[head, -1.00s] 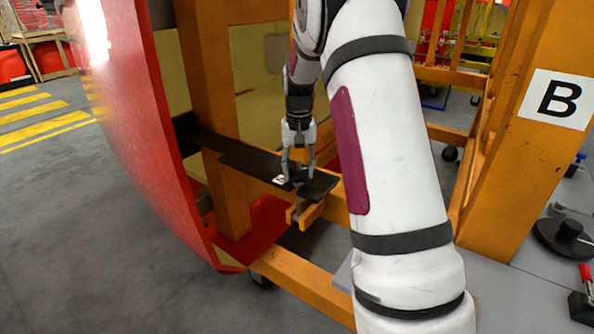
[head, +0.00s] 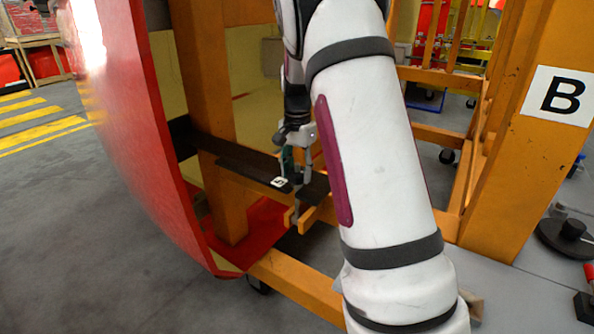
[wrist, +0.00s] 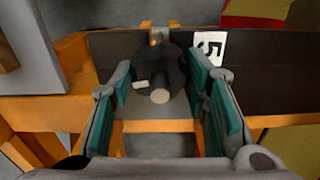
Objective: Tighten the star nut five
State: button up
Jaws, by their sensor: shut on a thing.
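The dark star nut (wrist: 172,74) sits between my fingers in the wrist view, with a pale round stud end showing at its middle. A white label with a 5 (wrist: 208,47) is on the black bar (wrist: 265,75) just to its right. My gripper (wrist: 160,95) is shut on the nut, with a teal pad on each side. In the head view my gripper (head: 294,165) points down at the black bar (head: 243,160), beside the label (head: 280,182). The nut is hidden there by the fingers.
The red curved nosecone panel (head: 130,130) stands to the left of the bar. An orange frame post (head: 205,110) rises behind the bar, and a lower orange beam (head: 295,280) runs below. An orange post marked B (head: 505,180) stands at the right. Grey floor lies open at the left.

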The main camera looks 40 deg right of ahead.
dwell(0.4)
jog(key=o, duration=1.1)
jog(key=shift+o, duration=0.2)
notch_tip(320, 180, up, 11)
jog(key=shift+r, duration=0.5)
